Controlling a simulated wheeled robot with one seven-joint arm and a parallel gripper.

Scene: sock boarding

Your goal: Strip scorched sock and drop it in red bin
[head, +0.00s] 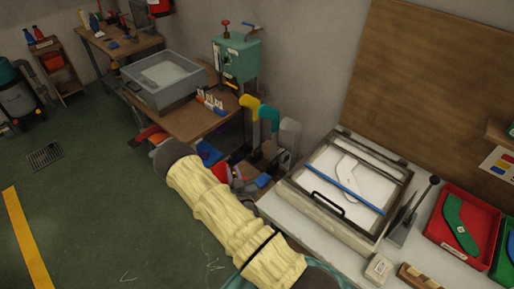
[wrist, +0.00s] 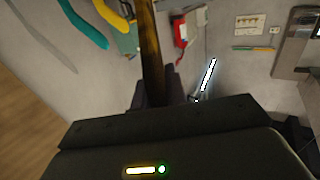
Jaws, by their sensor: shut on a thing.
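In the wrist view my gripper (wrist: 155,92) is shut on a long brown strip with dark edges, which looks like the scorched sock (wrist: 150,45). The strip runs from between the fingers to the top edge, where its far end is cut off. I cannot tell whether it is still on a form. In the head view my sleeved arm crosses the middle and my gripper is not visible. A red bin (head: 487,211) stands at the right on the white bench, with a green flat piece (head: 458,222) in it.
Yellow (head: 252,106) and teal (head: 269,113) curved socks stand near a grey form (head: 290,133) beyond my arm. A framed press (head: 330,212) lies left of the red bin. A green bin (head: 504,262) adjoins it. A grey tub (head: 160,82) sits on the far table.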

